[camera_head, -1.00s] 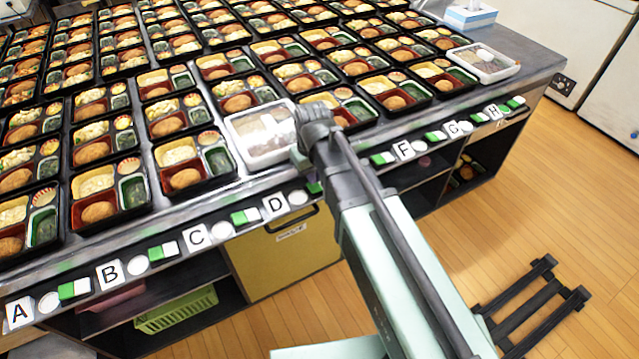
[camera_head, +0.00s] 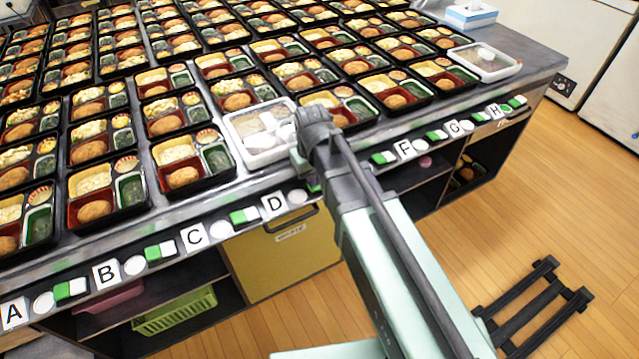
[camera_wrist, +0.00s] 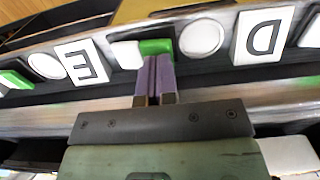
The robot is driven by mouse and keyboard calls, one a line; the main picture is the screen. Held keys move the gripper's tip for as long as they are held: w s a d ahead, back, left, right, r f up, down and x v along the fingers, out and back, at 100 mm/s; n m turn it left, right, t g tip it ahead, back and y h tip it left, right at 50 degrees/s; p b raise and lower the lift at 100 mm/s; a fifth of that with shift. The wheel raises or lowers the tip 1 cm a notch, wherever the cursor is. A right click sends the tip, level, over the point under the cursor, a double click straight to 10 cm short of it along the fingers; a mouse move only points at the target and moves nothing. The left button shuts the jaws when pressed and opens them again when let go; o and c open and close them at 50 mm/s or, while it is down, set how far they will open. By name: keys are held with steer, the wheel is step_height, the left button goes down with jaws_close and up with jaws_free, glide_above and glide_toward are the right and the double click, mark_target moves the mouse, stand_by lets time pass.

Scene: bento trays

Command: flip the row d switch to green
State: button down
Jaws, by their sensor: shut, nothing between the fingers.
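In the wrist view, which is upside down, the row D switch (camera_wrist: 128,54) sits between the D label (camera_wrist: 262,35) and the E label (camera_wrist: 82,62). One half is green, on the D side, and the other is white. My gripper (camera_wrist: 154,92) is shut and empty. Its purple fingertips are at the green half and cover part of it; I cannot tell whether they press on it. In the head view, the D label (camera_head: 275,206) shows on the counter's front edge. The switch there is mostly hidden behind my gripper and arm.
A white round button (camera_wrist: 203,37) lies between the D label and the switch. Similar switches, such as row C's (camera_head: 244,216), line the counter edge. A white tray (camera_head: 232,128) stands on the counter beside my wrist, with many black bento trays behind.

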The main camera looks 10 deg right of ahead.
steer(key=shift+f+b, duration=0.6)
steer(key=shift+f, duration=0.05)
steer(key=shift+r, duration=0.15)
step_height(320, 180, up, 7)
steer(key=p, duration=0.7)
steer(key=s+d+r+m+p, duration=0.4)
steer(key=s+d+p, duration=0.1)
steer(key=s+d, duration=0.4)
steer(key=shift+s+d+r, duration=0.2)
steer(key=shift+d+r, duration=0.15)
steer(key=shift+d, duration=0.15)
